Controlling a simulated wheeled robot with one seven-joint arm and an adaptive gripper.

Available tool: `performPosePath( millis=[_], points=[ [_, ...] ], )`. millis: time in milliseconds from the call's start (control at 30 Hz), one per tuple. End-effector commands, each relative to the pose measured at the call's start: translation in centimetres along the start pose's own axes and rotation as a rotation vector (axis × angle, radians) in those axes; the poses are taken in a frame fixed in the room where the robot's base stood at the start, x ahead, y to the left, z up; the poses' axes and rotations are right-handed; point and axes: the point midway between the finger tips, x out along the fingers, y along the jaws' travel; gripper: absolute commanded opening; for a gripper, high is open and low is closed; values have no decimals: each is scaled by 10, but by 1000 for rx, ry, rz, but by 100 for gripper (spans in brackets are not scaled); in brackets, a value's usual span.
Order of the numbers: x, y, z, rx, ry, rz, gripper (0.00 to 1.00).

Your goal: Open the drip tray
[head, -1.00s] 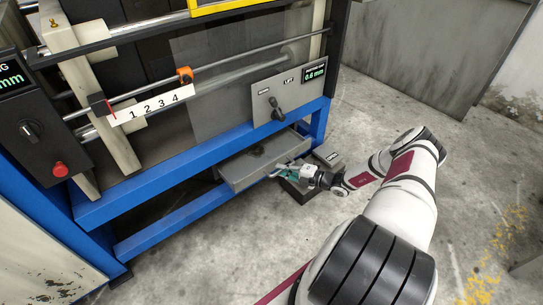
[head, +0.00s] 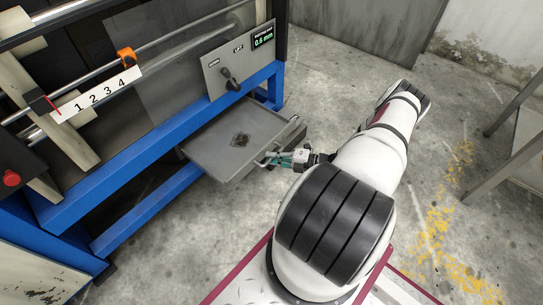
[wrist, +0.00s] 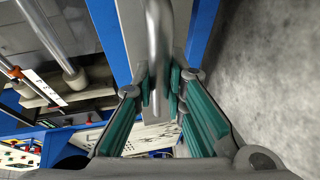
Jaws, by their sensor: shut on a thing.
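The drip tray (head: 222,143) is a grey shallow drawer under the blue frame of the press. It stands well out of the frame, and a dark stain shows on its floor. Its bar handle (head: 264,161) is on the front face. My gripper (head: 276,160) is at the handle. In the wrist view the metal handle (wrist: 158,45) runs down between the green-padded fingers of my gripper (wrist: 160,95), which are shut on it. The tray's inner end is hidden under the press.
A grey panel (head: 236,65) with a lever and display sits above the tray. The press's blue lower rail (head: 150,215) runs to the left of the tray. A dark block (head: 293,131) shows behind the tray's front corner. A table (head: 520,135) stands at the right. Concrete floor is open between.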

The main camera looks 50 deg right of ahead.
Motion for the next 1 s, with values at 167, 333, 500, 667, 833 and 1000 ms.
performPosePath(
  millis=[167,333,500,667,833,1000],
  points=[
    [0,0,1,0,-1,-2,30],
    [0,0,1,0,-1,-1,33],
    [-1,0,1,0,-1,-1,33],
    [-14,0,1,-1,-2,-1,33],
    [-47,0,2,-1,-4,-4,33],
    [-81,0,2,-2,-3,-3,33]
  ],
)
